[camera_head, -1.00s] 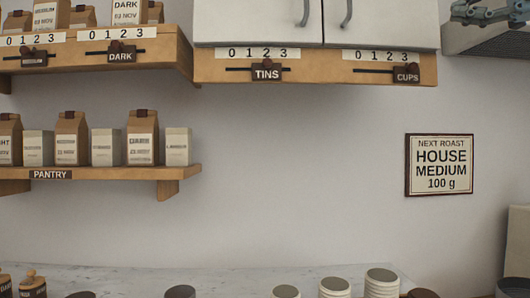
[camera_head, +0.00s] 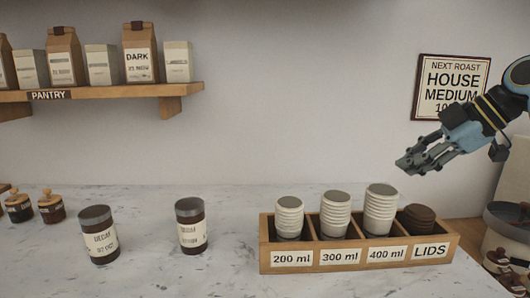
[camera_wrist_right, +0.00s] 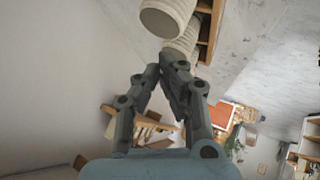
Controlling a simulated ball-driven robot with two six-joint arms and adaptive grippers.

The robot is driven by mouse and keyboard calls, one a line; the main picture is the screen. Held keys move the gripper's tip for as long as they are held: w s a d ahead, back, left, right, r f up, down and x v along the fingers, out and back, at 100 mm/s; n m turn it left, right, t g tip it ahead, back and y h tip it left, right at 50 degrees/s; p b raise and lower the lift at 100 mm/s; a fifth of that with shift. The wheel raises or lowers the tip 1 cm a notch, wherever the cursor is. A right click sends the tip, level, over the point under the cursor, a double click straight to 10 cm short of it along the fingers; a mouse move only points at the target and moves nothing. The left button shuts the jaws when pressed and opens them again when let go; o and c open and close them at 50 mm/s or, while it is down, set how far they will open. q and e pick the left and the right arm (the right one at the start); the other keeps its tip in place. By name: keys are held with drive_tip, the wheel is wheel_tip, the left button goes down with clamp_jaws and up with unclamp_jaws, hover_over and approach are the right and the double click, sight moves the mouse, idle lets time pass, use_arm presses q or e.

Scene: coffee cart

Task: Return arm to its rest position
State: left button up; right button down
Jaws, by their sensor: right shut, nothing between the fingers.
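My right gripper (camera_head: 408,165) is in the upper right of the head view, in the air above the right end of the cup organizer. It is shut and empty. In the right wrist view its two fingers (camera_wrist_right: 168,68) meet at the middle, with stacked cups (camera_wrist_right: 172,18) beyond the tips. The gripper covers the lower right part of the wall sign (camera_head: 450,75). My left gripper does not show in either view.
A wooden organizer (camera_head: 268,247) holds cup stacks and dark lids (camera_head: 420,218). Two dark tins (camera_head: 98,236) (camera_head: 190,226) stand left on the marble counter (camera_head: 150,275). Small jars (camera_head: 50,208) are farther left. The pantry shelf (camera_head: 95,95) is above. Mid-air left of the gripper is free.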

drive_tip(key=s+a+f+m+g+h, duration=0.1)
drive_tip(key=s+a+f+m+h, duration=0.2)
drive_tip(key=s+f, duration=0.75)
drive_tip(key=s+d+f+m+g+h, duration=0.15)
drive_tip(key=s+f+m, duration=0.45)
drive_tip(key=s, duration=0.7)
drive_tip(key=s+f+m+h, duration=0.3)
drive_tip(key=s+m, duration=0.4)
drive_tip(key=s, duration=0.5)
drive_tip(key=s+d+f+g+b, duration=0.1)
drive_tip(key=d+f+b, duration=0.1)
drive_tip(key=f, duration=1.2)
drive_tip(key=s+d+f+b, duration=0.1)
drive_tip(key=f+b, duration=0.1)
drive_tip(key=f, duration=1.2)
drive_tip(key=s+d+f+m+g+b, duration=0.1)
drive_tip(key=s+f+b, duration=0.2)
drive_tip(key=s+f, duration=1.6)
wheel_tip(320, 180, down, 3)
drive_tip(key=shift+r+g, duration=0.1)
drive_tip(key=shift+g, duration=0.25)
